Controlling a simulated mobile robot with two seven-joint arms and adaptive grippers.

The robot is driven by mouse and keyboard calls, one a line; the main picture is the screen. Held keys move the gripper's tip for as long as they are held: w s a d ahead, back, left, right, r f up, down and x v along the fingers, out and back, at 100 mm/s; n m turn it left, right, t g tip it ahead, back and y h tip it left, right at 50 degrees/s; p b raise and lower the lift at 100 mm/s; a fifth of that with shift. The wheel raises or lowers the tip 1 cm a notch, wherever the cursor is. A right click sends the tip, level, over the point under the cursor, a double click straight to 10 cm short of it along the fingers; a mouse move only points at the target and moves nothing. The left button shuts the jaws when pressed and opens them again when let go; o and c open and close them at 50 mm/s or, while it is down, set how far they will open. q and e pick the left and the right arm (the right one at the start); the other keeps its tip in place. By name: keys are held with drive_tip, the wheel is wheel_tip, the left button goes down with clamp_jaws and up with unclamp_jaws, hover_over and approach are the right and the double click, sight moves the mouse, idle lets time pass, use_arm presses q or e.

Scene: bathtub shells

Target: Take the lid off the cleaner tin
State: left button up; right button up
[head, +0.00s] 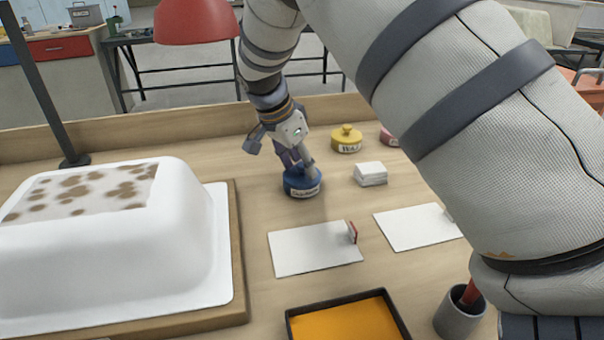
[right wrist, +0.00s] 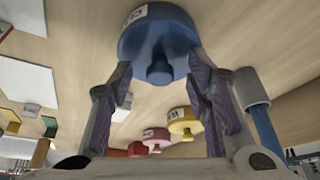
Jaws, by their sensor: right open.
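The cleaner tin (head: 302,183) is blue, round and labelled, and stands upright on the table with its lid on. In the right wrist view the blue tin (right wrist: 158,38) shows a knob on its lid. My right gripper (head: 299,165) is over the tin, pointing down. In the right wrist view its fingers (right wrist: 160,85) are spread on both sides of the knob, with gaps between them and it. In the head view the gripper hides the knob. My left gripper is not in view.
A yellow tin (head: 346,144) and a pink tin (head: 387,137) stand behind to the right. A white block (head: 370,174) is close on the right. White cards (head: 300,255) lie in front, near an orange tray (head: 345,318). A white tub shell (head: 110,250) stands left.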

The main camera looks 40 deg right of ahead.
clamp_jaws()
